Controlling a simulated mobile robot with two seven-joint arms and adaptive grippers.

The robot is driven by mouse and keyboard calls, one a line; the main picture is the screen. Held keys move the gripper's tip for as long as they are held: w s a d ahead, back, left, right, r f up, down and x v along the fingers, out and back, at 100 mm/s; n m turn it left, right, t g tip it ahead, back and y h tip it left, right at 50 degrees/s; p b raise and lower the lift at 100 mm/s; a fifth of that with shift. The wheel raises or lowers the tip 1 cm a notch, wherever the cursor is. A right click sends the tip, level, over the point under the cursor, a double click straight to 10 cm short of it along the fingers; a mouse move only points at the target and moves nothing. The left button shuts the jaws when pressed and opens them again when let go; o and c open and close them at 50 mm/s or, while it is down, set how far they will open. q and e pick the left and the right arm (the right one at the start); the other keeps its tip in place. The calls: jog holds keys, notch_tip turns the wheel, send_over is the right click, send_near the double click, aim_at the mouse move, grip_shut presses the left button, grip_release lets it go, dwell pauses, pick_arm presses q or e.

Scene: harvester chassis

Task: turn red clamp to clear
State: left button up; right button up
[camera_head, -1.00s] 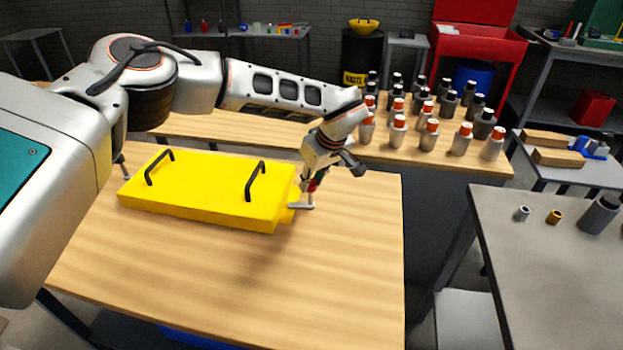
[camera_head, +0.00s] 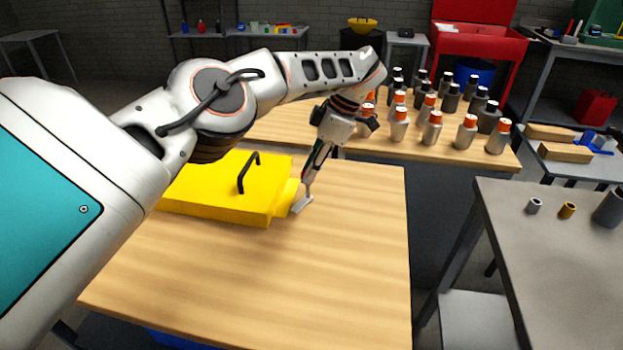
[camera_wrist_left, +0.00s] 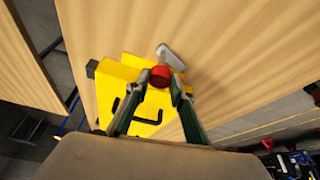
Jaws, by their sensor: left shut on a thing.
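The red clamp shows in the left wrist view as a round red knob (camera_wrist_left: 160,76) with a flat grey bar (camera_wrist_left: 173,57) beyond it. My left gripper (camera_wrist_left: 161,80) has its two fingers on either side of the knob and is shut on it. In the head view my left gripper (camera_head: 308,181) reaches down to the clamp's grey bar (camera_head: 302,204), which lies at a slant beside the yellow block's right end. The gripper hides the red knob there. The yellow block (camera_head: 215,190) has black handles; my arm hides its left part. My right gripper is not in view.
The wooden table (camera_head: 340,260) is clear in front and right of the block. Several orange-capped bottles (camera_head: 432,130) stand on another table behind. A grey table (camera_head: 560,260) with small cylinders stands at the right.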

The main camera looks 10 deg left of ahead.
pick_arm(q)
jog(key=shift+f+n+b, duration=0.4)
jog(key=shift+f+b, duration=0.2)
jog(key=shift+f, duration=0.1)
jog(key=shift+n+g+b, duration=0.5)
jog(key=shift+n+b, duration=0.1)
jog(key=shift+b, duration=0.45)
jog(key=shift+r+b, duration=0.1)
jog(key=shift+b, duration=0.25)
jog(key=shift+r+n+b, duration=0.25)
jog(key=shift+n+b, duration=0.2)
jog(key=shift+n, duration=0.05)
jog(key=shift+r, duration=0.2)
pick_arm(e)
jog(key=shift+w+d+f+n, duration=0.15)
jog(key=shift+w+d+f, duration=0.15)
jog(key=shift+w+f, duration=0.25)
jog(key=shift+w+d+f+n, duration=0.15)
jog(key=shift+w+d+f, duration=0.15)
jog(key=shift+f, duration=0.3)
pick_arm(q)
jog(key=o, duration=1.1)
jog(key=shift+r, duration=0.1)
